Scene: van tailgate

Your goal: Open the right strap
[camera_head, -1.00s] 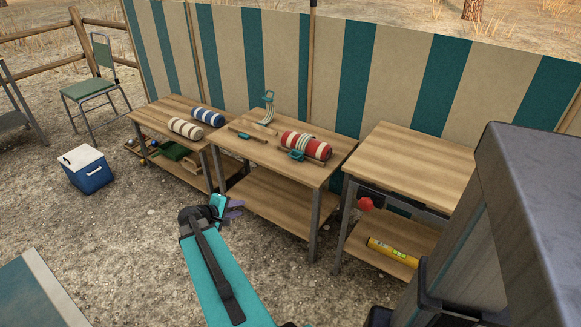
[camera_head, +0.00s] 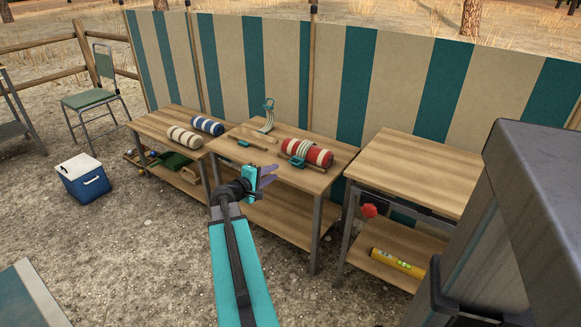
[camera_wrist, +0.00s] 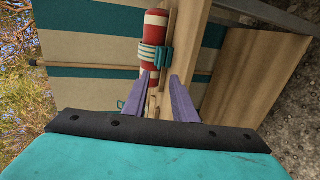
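A red-and-white rolled bundle (camera_head: 318,154) lies toward the right of the middle table. A light striped strap (camera_head: 303,148) wraps around it, with a teal buckle (camera_head: 296,161) on its near side. In the wrist view the strap (camera_wrist: 149,53) and buckle (camera_wrist: 165,57) are ahead of my fingers. My gripper (camera_head: 268,174) is above the table's front edge, left of and nearer than the bundle. Its purple fingers (camera_wrist: 161,77) are apart and empty, not touching the strap. A second strap (camera_head: 267,118) with a teal end stands bent upward at the back of the table.
The middle table (camera_head: 262,160) also carries thin wooden pieces and a teal part (camera_head: 244,143). The left table holds two rolled bundles, blue-striped (camera_head: 207,125) and cream (camera_head: 184,137). The right table (camera_head: 412,160) has a clear top and a red knob (camera_head: 369,210). A striped canvas wall stands behind.

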